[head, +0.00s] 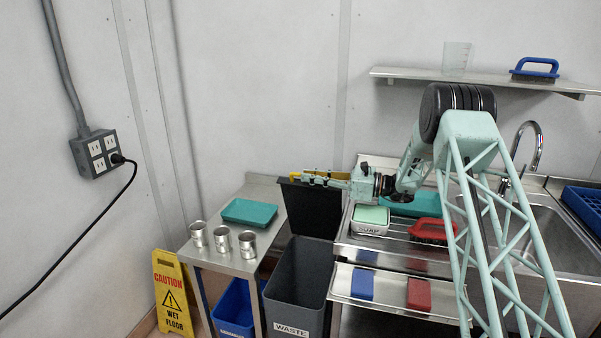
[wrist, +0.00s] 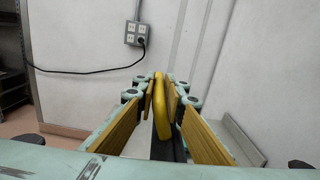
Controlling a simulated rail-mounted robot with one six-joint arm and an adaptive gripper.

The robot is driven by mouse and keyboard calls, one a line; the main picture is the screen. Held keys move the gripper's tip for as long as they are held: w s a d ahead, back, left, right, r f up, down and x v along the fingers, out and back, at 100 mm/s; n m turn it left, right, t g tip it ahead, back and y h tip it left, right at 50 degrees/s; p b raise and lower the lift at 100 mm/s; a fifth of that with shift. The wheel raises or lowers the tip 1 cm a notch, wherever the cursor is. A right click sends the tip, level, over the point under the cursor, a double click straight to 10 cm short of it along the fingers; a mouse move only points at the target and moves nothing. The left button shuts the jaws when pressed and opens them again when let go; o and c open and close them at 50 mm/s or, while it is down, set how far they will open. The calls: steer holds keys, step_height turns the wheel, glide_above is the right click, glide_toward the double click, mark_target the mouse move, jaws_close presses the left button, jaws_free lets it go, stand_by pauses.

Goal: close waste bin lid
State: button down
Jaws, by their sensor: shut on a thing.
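The grey waste bin (head: 296,285), with a white WASTE label, stands on the floor between the side table and the sink unit. Its dark lid (head: 313,209) is raised, standing roughly upright at the back of the open bin. My gripper (head: 301,179) reaches in from the right at the lid's top edge. In the wrist view my gripper (wrist: 163,98) is shut on the yellow lid handle (wrist: 160,84), which sits between the yellow-padded fingers. Part of the dark lid (wrist: 168,149) shows below the handle.
Left of the bin, a steel table (head: 222,258) bears several metal cups and a teal tray (head: 249,212). A blue bin (head: 234,307) and a yellow wet-floor sign (head: 172,292) stand low left. Right are a soap box (head: 370,220), red brush (head: 432,231) and sink.

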steer(key=shift+s+a+f, duration=0.1)
steer(key=shift+s+f, duration=0.05)
steer(key=shift+s, duration=0.15)
steer(key=c, duration=2.7)
jaws_free()
steer(key=shift+v, duration=6.05)
steer(key=shift+c, duration=0.9)
